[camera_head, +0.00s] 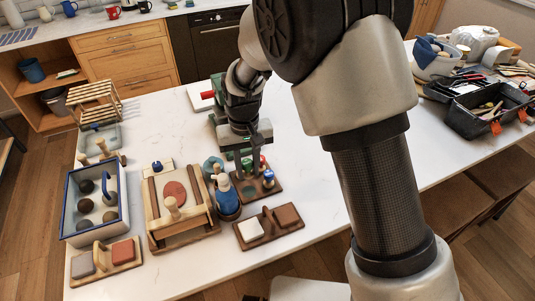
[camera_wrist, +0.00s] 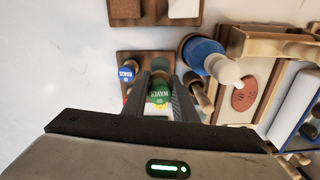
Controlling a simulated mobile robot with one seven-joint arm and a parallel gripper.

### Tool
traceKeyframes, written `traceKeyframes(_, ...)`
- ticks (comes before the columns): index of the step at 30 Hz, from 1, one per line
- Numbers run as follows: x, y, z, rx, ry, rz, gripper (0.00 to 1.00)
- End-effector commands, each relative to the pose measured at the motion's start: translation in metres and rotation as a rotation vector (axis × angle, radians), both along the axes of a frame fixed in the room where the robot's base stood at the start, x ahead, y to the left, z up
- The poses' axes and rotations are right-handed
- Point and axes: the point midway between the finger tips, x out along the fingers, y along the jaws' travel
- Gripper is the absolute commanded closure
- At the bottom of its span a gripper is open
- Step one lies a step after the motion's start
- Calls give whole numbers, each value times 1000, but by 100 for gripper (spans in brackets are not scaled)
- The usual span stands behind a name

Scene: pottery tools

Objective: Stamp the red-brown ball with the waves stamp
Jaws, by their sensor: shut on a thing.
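The waves stamp has a round green top (camera_wrist: 159,92) with its label showing in the wrist view. My gripper (camera_wrist: 161,98) is shut on it, one finger on each side. In the head view my gripper (camera_head: 246,168) points down at the wooden stamp rack (camera_head: 261,193). I cannot tell whether the stamp still sits in the rack. The red-brown clay (camera_head: 174,193) is a flat round disc on a wooden board (camera_head: 157,226), left of the rack; it also shows in the wrist view (camera_wrist: 244,95). The stamp's lower end is hidden.
A blue stamp (camera_head: 268,180) stands in the rack. A blue bottle (camera_head: 227,200) stands between the rack and the clay board. A board with white and brown tiles (camera_head: 270,225) lies in front. A tray of dark balls (camera_head: 69,230) is at left. The table behind is mostly clear.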

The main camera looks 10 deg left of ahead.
Motion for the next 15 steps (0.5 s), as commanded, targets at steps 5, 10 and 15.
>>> traceKeyframes(5,-1,2,-11,-1,-1,4,97)
traceKeyframes(10,-1,2,-22,-1,-1,4,97)
traceKeyframes(15,-1,2,-41,-2,0,4,97)
